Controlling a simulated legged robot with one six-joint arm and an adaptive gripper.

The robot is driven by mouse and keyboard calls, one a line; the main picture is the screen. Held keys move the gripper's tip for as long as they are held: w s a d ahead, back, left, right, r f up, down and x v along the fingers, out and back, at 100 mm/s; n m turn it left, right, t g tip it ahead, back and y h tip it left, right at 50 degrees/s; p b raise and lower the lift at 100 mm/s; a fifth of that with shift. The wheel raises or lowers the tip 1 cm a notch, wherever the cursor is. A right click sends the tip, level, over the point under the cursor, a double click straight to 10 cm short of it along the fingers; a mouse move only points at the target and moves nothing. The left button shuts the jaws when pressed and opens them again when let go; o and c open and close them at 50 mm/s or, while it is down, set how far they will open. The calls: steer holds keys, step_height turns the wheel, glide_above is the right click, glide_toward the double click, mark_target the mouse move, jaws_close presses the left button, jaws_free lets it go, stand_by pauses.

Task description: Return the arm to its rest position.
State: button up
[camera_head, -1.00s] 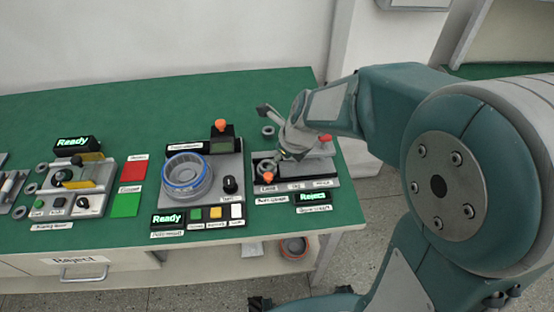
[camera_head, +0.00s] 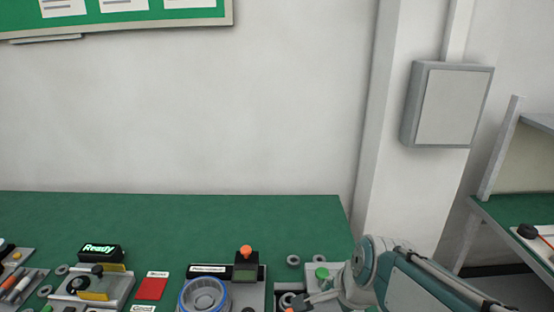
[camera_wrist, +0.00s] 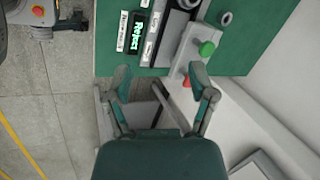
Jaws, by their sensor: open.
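My arm (camera_head: 420,285) reaches in from the lower right in the head view, with its wrist over the right end of the green bench. My gripper (camera_head: 318,299) is at the lower edge there, partly cut off, by the rightmost station. In the wrist view my gripper (camera_wrist: 161,82) has its two green-tipped fingers spread wide with nothing between them. Beyond the fingers are the bench's edge and the rightmost station, with a lit "Reject" display (camera_wrist: 138,32), a green knob (camera_wrist: 207,48) and a red knob (camera_wrist: 187,81).
The green bench (camera_head: 180,215) has a clear back strip. A blue-rimmed round fixture (camera_head: 203,295) and a "Ready" display (camera_head: 100,249) stand left of my gripper. A grey wall box (camera_head: 450,105) hangs at the right. Loose grey rings (camera_head: 293,260) lie on the bench.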

steer(key=s+d+r+n+h, duration=0.1)
steer(key=s+d+r+n, duration=0.1)
steer(key=s+n, duration=0.3)
steer(key=s+d+r+n+t+h, duration=0.1)
steer(key=s+d+r+n, duration=0.1)
steer(key=s+n, duration=0.3)
steer(key=n, duration=0.3)
steer(key=shift+d+n, duration=0.3)
steer(key=shift+d, duration=0.1)
steer(key=shift+w+r, duration=0.1)
steer(key=shift+c, duration=0.2)
stand_by(2.2)
